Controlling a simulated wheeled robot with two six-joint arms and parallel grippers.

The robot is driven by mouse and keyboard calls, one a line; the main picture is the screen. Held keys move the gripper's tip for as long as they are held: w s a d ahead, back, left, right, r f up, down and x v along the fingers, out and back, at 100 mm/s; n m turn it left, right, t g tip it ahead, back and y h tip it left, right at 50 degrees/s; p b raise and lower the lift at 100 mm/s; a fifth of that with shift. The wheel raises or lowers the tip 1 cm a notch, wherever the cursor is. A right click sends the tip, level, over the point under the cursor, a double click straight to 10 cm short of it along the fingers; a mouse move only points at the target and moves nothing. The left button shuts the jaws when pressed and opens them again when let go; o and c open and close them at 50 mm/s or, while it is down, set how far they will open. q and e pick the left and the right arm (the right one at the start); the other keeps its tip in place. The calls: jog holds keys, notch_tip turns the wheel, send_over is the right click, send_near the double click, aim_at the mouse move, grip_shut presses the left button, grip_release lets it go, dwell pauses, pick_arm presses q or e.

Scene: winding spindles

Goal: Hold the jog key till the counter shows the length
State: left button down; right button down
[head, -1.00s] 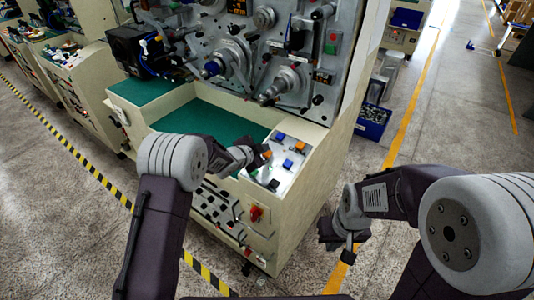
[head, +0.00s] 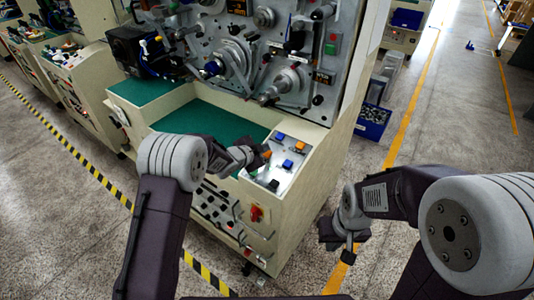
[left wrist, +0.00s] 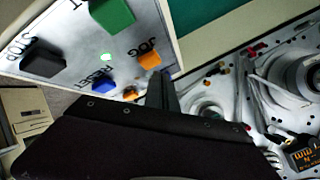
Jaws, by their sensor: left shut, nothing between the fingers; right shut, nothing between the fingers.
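The sloping key panel (head: 283,178) on the front machine holds coloured keys. In the left wrist view the orange key (left wrist: 149,60) labelled JOG sits near the blue RESET key (left wrist: 103,80), the black STOP key (left wrist: 43,58) and a green key (left wrist: 111,13). My left gripper (head: 260,159) is shut and empty, low at the panel's left side; its dark finger shows close to the JOG key in the wrist view. I cannot tell whether they touch. A dark display with orange characters (left wrist: 304,156), possibly the counter, is unreadable. My right gripper (head: 345,240) is shut and empty, right of the machine.
Spindles and levers (head: 228,60) stand on the upright face behind the panel. A green work surface (head: 205,125) lies left of the panel. A blue bin (head: 372,122) stands on the floor at the right. The floor right of the machine is mostly clear.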

dwell(0.4)
pick_arm(q)
jog(key=shift+w+d+f+b, duration=0.1)
jog(key=shift+f+b, duration=0.25)
jog(key=shift+f, duration=0.05)
jog(key=shift+w+f+b, duration=0.1)
jog(key=shift+f+b, duration=0.3)
jog(key=shift+f, duration=0.05)
dwell(6.8)
